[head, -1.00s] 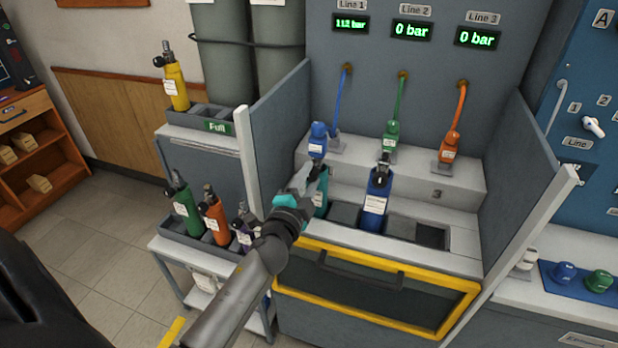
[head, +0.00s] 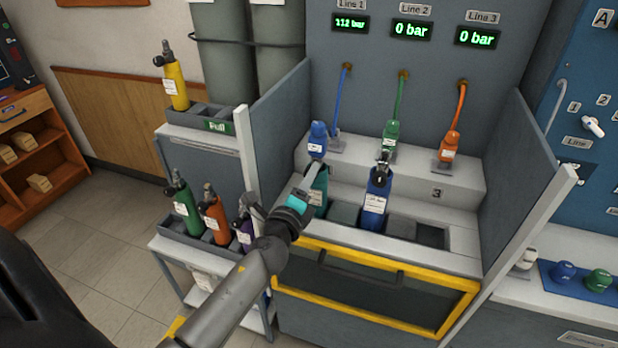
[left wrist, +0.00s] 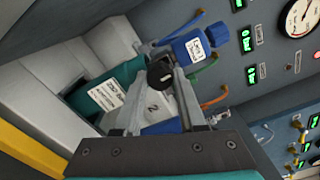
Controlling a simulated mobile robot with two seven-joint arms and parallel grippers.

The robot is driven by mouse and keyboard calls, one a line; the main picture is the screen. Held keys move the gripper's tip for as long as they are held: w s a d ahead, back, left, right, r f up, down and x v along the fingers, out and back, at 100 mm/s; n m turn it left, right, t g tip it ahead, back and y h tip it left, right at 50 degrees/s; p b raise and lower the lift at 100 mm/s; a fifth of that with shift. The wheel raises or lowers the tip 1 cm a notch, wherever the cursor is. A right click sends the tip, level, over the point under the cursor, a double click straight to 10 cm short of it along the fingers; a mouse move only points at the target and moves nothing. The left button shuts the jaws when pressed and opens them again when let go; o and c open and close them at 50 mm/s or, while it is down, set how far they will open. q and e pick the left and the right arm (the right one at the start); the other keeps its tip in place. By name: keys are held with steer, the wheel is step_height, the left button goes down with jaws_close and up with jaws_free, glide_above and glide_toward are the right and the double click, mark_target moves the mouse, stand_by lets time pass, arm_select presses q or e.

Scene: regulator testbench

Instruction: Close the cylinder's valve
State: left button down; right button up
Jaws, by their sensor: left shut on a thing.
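The teal cylinder (head: 319,190) with a white label stands in the leftmost slot of the bench, under the blue regulator (head: 317,138). In the left wrist view the teal cylinder (left wrist: 98,98) appears tilted, with its round black valve knob (left wrist: 160,73) at the top. My left gripper (head: 312,178) is at the top of this cylinder, its fingers shut on the valve knob; the arm hides part of the cylinder in the head view. The Line 1 display (head: 350,23) reads 112 bar. My right gripper is not in view.
A blue cylinder (head: 376,200) stands close by in the middle slot, under the green regulator (head: 390,138). The orange regulator (head: 448,150) is above the empty right slot. Side walls bound the bench. A rack (head: 190,238) with several cylinders stands left.

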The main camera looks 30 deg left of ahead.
arm_select(q)
steer(key=shift+m, duration=0.4)
steer(key=shift+c, duration=2.4)
jaws_free()
steer(key=b+v, duration=0.2)
steer(key=v, duration=1.3)
steer(key=shift+s+b, duration=0.2)
steer(key=shift+b, duration=0.15)
